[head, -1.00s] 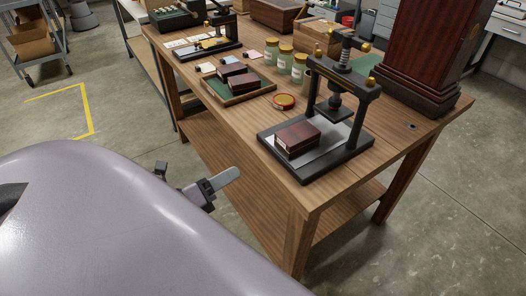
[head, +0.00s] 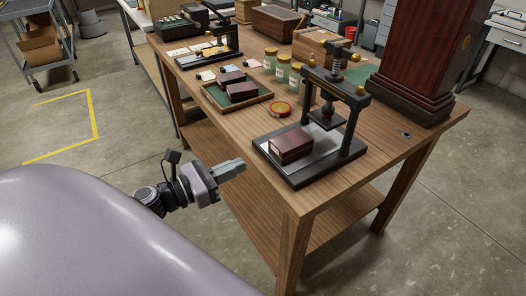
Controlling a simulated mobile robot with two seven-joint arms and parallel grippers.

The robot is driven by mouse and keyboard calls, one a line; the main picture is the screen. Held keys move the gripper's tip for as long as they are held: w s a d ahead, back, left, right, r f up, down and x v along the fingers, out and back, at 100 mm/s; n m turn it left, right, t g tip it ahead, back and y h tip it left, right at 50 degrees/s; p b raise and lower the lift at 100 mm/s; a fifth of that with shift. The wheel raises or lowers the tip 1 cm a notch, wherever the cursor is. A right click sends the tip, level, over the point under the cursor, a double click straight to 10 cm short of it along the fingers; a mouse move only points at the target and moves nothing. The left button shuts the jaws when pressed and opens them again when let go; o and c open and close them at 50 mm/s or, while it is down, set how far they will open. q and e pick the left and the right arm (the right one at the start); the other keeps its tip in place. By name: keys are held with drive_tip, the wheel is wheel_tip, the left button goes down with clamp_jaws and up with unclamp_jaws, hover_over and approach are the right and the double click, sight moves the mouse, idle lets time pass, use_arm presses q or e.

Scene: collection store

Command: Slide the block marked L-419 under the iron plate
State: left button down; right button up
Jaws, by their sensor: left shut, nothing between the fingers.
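A dark red-brown block (head: 291,149) with a pale label on its near face sits on the light bed (head: 318,153) of the black screw press. The label is too small to read. The iron plate (head: 325,120) hangs from the press screw, above and behind the block. The block lies in front of the plate, not beneath it. Two similar dark blocks (head: 242,91) lie in a green-lined tray further back. My left gripper (head: 238,166) is shut and empty, in front of the table's left edge, left of the block and apart from it. My right gripper is out of view.
The press frame (head: 352,130) stands right of the block. The tray (head: 258,100) is at the left edge. A tall dark wooden case (head: 425,60) fills the back right. The table front (head: 320,195) is clear.

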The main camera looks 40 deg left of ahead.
sight(274, 150)
use_arm(q)
drive_tip(key=shift+p+x, duration=0.9)
drive_tip(key=shift+x, duration=3.1)
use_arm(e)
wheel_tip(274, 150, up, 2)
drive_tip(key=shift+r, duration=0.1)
use_arm(q)
drive_tip(key=shift+w, duration=0.1)
drive_tip(key=b+x, duration=0.1)
drive_tip(key=x, duration=0.4)
drive_tip(key=shift+w+d, duration=0.1)
drive_tip(key=shift+w, duration=0.1)
drive_tip(key=shift+w+d, duration=0.15)
drive_tip(key=shift+w, duration=0.15)
drive_tip(key=shift+s, duration=0.1)
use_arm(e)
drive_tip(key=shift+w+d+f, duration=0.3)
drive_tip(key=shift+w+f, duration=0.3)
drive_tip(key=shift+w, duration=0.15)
use_arm(q)
drive_tip(key=shift+s, duration=0.1)
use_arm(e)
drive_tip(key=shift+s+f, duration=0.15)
